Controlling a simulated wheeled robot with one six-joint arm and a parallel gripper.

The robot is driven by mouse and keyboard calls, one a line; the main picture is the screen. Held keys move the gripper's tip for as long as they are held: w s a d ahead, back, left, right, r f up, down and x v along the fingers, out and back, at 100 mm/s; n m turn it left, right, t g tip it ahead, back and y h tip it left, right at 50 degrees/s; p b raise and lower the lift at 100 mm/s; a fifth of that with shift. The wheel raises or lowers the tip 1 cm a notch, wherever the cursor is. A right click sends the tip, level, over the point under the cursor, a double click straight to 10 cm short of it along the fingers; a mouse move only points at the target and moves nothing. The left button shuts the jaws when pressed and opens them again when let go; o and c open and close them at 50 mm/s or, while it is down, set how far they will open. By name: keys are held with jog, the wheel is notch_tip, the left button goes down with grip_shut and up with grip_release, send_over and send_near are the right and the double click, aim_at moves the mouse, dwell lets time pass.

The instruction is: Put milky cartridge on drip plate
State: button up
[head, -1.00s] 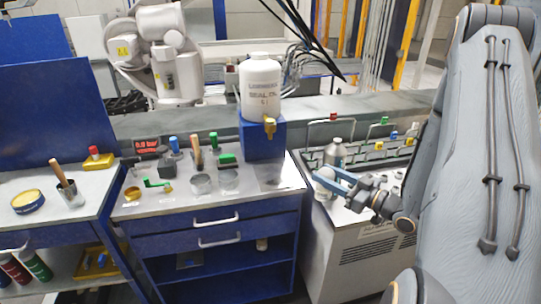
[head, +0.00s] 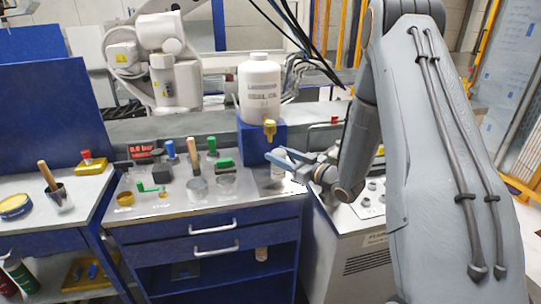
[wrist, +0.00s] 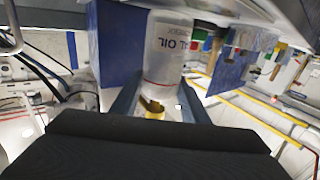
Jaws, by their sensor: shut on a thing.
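My gripper (head: 283,161) is shut on the milky cartridge (head: 278,173), a small pale cylinder partly hidden by the fingers. It hangs in front of the blue stand, near the brass tap. The wrist view shows the two fingers (wrist: 158,104) with pale material between them. The drip plate (head: 264,187) looks like the dark metal square on the cabinet top below the tap. The cartridge is over its right part; I cannot tell whether they touch.
The white oil jug (head: 260,90) stands on a blue stand (head: 250,139) with a brass tap (head: 269,128) facing front. Metal cups (head: 227,184) and green-handled items stand left of the plate. A grey bench unit (head: 362,240) is right, across a gap.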

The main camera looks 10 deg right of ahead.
jog(key=b+x, duration=0.1)
jog(key=x, duration=0.3)
jog(key=shift+s, duration=0.1)
jog(key=shift+a+f, duration=0.15)
jog(key=shift+f, duration=0.1)
jog(key=shift+f, duration=0.1)
jog(key=o, duration=1.3)
jog(key=shift+f+b, duration=0.1)
jog(key=shift+b, duration=0.2)
jog(key=shift+c, duration=0.2)
